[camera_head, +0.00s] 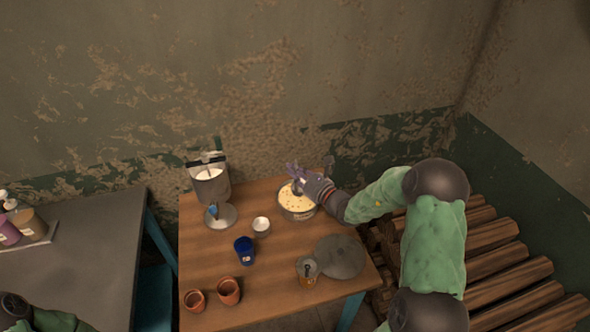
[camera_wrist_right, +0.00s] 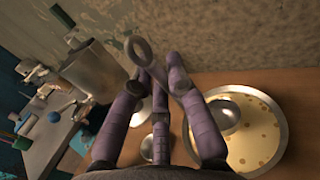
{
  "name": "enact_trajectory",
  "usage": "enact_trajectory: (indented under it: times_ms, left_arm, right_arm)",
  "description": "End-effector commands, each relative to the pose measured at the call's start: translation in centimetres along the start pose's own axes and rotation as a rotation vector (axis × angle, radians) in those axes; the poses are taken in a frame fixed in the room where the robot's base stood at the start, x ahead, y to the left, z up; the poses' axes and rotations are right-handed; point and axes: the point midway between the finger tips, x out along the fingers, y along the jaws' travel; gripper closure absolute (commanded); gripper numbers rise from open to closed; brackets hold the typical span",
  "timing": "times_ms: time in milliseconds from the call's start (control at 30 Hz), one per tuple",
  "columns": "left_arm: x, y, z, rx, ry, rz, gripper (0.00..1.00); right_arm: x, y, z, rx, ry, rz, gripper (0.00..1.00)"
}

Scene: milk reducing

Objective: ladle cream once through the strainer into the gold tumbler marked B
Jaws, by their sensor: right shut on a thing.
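My right gripper (camera_head: 300,177) is shut on the ladle (camera_wrist_right: 178,82) above the back of the wide pot (camera_head: 297,214). In the right wrist view its purple fingers (camera_wrist_right: 165,75) close around the handle, with the looped end (camera_wrist_right: 138,50) sticking out. The ladle's round bowl (camera_wrist_right: 225,116) is over or in the pale, speckled cream (camera_wrist_right: 255,135); I cannot tell how deep. The strainer (camera_head: 308,267) sits over the gold tumbler (camera_head: 307,283) at the table's front right. The mark on the tumbler is too small to read. My left gripper is out of view.
A grey lid (camera_head: 340,257) lies right of the strainer. A blue tumbler (camera_head: 244,251), a white cup (camera_head: 261,225) and terracotta cups (camera_head: 229,291) stand to the left. A metal can (camera_head: 212,188) is at the back left. The table (camera_head: 270,295) is clear at front middle.

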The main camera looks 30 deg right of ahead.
Motion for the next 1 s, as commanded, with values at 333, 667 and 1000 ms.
enact_trajectory:
  times_ms: [333,667,1000]
  left_arm:
    - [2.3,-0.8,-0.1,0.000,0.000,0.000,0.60]
    - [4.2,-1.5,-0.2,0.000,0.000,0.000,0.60]
    - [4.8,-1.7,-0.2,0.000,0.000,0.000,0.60]
  right_arm:
    - [0.0,0.1,-3.3,0.001,0.000,0.000,1.00]
    - [0.0,0.2,-6.0,0.001,-0.001,0.000,1.00]
    - [0.0,0.3,-7.2,0.000,-0.001,0.000,1.00]
